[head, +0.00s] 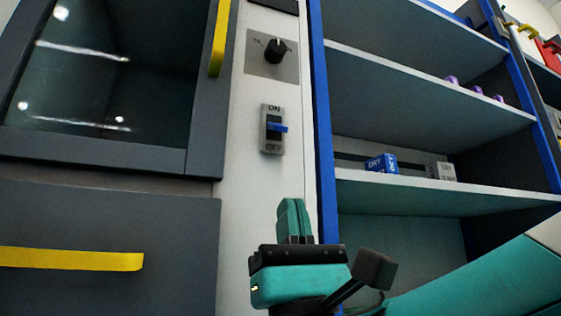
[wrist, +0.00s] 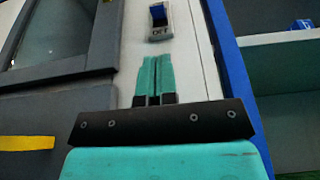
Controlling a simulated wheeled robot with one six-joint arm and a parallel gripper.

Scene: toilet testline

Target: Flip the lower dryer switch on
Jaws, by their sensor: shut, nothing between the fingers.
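The dryer switch (head: 273,129) is a grey plate with a blue lever, marked ON at the top and OFF at the bottom, on the white panel. In the head view its lever sticks out near the middle of the plate, and I cannot tell its setting for sure. It also shows in the wrist view (wrist: 159,21), cut off at the top, with OFF readable. My gripper (head: 292,203) is shut and empty, with its teal fingers pointing up below the switch and apart from it. The fingers also show in the wrist view (wrist: 155,60), just under the switch plate.
A black rotary knob (head: 275,49) sits above the switch. On the left are a glass-fronted door with a yellow handle (head: 220,38) and a drawer with a yellow handle (head: 70,260). On the right a blue-edged shelf (head: 430,100) holds small boxes (head: 381,163).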

